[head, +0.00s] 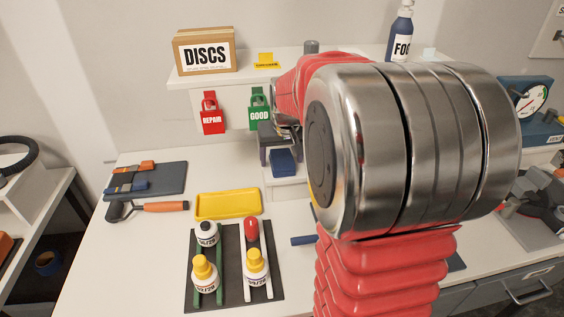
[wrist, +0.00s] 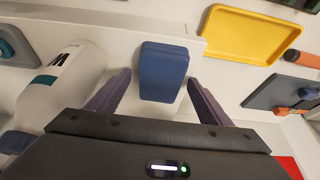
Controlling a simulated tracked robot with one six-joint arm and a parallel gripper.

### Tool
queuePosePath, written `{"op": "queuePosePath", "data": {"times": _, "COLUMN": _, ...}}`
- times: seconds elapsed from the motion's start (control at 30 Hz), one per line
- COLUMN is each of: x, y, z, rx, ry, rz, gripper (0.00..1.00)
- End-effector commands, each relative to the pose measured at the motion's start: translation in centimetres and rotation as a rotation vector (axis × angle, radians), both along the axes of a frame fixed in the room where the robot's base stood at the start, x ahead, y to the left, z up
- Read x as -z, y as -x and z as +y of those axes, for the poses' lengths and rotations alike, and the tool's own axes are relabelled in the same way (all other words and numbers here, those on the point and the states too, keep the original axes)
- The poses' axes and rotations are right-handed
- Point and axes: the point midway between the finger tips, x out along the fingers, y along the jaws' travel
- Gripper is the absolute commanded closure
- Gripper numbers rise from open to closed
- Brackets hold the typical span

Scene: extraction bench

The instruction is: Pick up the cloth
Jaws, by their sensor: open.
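The cloth is a small blue folded pad (wrist: 163,72), lying on a white raised step of the bench. In the head view the cloth (head: 283,163) shows just below my gripper (head: 279,138), which is partly hidden by my arm. In the wrist view my gripper (wrist: 158,78) is open, with one purple-grey finger on each side of the cloth. Gaps show between the fingers and the cloth, and nothing is held. How far the fingertips are above the step is hard to tell.
In the wrist view a white bottle (wrist: 62,85) stands close to the left finger. A yellow tray (head: 228,204) and a dark mat (head: 232,290) with several bottles lie nearby. REPAIR (head: 212,114) and GOOD (head: 258,108) tags hang behind. My arm hides the bench's middle right.

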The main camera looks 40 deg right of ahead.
Motion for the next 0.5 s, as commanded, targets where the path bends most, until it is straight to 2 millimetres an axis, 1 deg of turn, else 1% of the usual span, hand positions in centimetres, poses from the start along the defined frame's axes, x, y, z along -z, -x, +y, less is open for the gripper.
{"op": "queuePosePath", "data": {"times": 0.13, "x": 0.11, "y": 0.01, "z": 0.00, "rx": 0.000, "ry": 0.000, "rz": 0.000, "gripper": 0.28}}
{"op": "queuePosePath", "data": {"times": 0.5, "x": 0.11, "y": 0.00, "z": 0.01, "rx": 0.000, "ry": 0.000, "rz": 0.001, "gripper": 0.54}}
